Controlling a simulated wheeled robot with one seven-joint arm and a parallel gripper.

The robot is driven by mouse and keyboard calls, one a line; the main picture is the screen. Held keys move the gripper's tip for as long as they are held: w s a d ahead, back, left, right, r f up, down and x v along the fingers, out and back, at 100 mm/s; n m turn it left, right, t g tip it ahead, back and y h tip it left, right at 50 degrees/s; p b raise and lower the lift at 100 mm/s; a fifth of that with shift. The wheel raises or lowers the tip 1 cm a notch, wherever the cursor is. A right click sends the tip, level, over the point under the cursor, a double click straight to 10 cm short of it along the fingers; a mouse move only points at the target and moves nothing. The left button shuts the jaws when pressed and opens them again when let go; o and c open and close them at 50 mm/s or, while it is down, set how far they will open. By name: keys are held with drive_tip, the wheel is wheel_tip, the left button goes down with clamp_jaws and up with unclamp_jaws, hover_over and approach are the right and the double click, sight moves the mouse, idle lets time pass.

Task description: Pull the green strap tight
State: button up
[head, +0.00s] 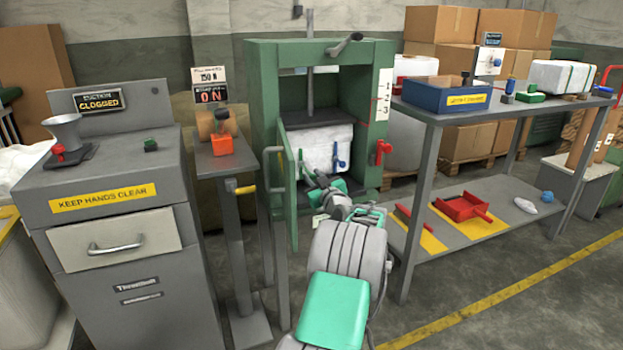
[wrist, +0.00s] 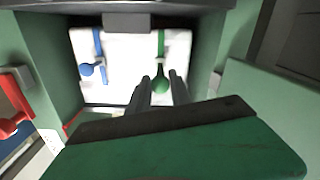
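The white bale (head: 326,147) sits in the green press. In the wrist view, the green strap (wrist: 161,45) hangs down the bale's face at the right and ends in a round green knob (wrist: 162,86). My gripper (wrist: 160,77) points at this knob. Its two fingers stand a little apart, one on each side of the knob; I cannot tell whether they touch it. In the head view my gripper (head: 312,180) is at the press opening, and my arm hides the knob. A blue strap with a blue knob (wrist: 86,70) hangs to the left in the wrist view.
The press frame (head: 262,100) surrounds the opening, and its green door (head: 291,185) stands open on the left. A red handle (head: 383,152) juts out on the right post. A workbench (head: 440,113) with a blue bin (head: 447,97) stands to the right. A grey cabinet (head: 120,200) is at the left.

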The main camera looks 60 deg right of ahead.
drive_tip(key=o, duration=0.4)
drive_tip(key=p+v, duration=0.1)
drive_tip(key=v, duration=0.6)
drive_tip(key=shift+s+a, duration=0.25)
drive_tip(key=shift+s, duration=0.05)
